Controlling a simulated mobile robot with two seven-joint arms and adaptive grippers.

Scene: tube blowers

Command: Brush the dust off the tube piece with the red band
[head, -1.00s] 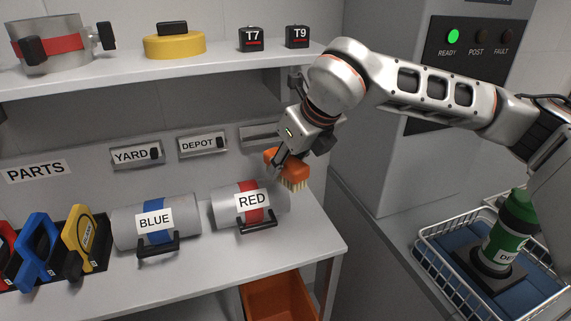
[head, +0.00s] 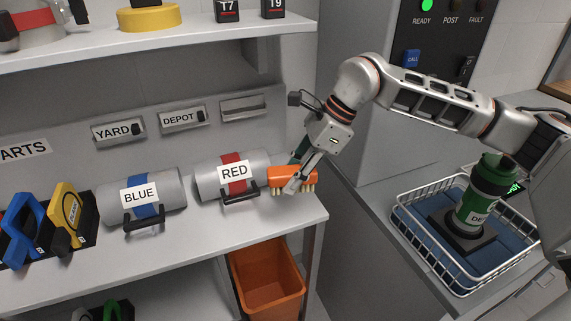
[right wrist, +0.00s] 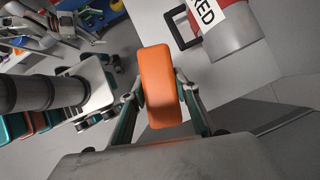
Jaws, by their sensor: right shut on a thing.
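The tube piece with the red band (head: 236,176) lies on its side on the bench, labelled RED, with a black handle at its front. It also shows at the top right of the right wrist view (right wrist: 232,38). My right gripper (head: 293,184) is shut on an orange brush (head: 291,175) with pale bristles pointing down. In the right wrist view the orange brush back (right wrist: 160,85) sits between the fingers. The brush is at the right end of the red-banded tube; whether they touch cannot be told. Dust cannot be made out. My left gripper is not in view.
A blue-banded tube (head: 142,196) lies left of the red one. Blue and yellow tools (head: 68,222) stand further left. A shelf (head: 150,43) runs above. An orange bin (head: 266,283) is below the bench; a wire basket (head: 440,266) with a green bottle (head: 480,196) stands at right.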

